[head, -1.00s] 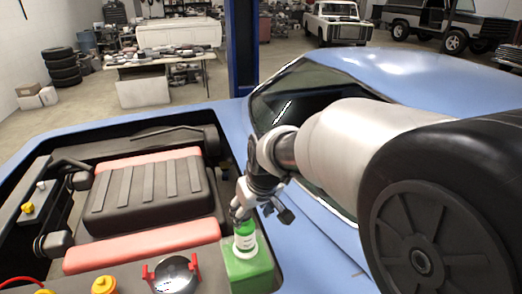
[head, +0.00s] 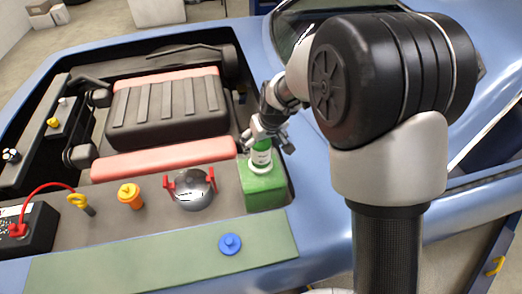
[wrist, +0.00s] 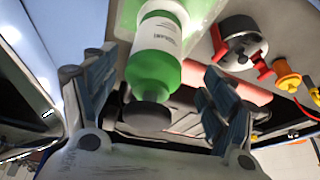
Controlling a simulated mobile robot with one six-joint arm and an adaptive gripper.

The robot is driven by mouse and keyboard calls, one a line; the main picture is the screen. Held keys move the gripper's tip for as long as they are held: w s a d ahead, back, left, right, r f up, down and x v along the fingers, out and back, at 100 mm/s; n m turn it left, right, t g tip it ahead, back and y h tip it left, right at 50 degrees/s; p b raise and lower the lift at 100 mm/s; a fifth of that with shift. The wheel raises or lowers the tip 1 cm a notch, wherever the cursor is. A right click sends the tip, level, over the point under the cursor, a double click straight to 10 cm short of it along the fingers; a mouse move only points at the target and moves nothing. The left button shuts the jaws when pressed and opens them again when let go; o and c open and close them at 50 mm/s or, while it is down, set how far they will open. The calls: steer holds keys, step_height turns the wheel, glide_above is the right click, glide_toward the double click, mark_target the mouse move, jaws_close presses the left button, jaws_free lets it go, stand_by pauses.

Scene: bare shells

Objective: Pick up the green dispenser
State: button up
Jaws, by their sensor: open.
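The green dispenser (head: 261,156) is a green bottle with a white label. It stands upright on a green box (head: 263,190) at the right front corner of the engine bay. My gripper (head: 267,139) is at the top of the bottle in the head view, with its fingers spread. In the wrist view the dispenser (wrist: 154,58) lies between the two open fingers of my gripper (wrist: 158,78), with its dark cap toward the palm. Gaps show on both sides, and neither finger seems to touch it.
A round metal cap with red handles (head: 194,190) sits left of the green box. An orange cap (head: 130,195), a yellow dipstick handle (head: 78,201) and a black battery (head: 25,230) stand farther left. A blue cap (head: 230,244) is on the green front panel (head: 150,262).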

steer(key=x, duration=0.4)
steer(key=shift+w+d+f, duration=0.1)
steer(key=shift+w+d, duration=0.05)
steer(key=shift+w, duration=0.3)
steer(key=c, duration=1.6)
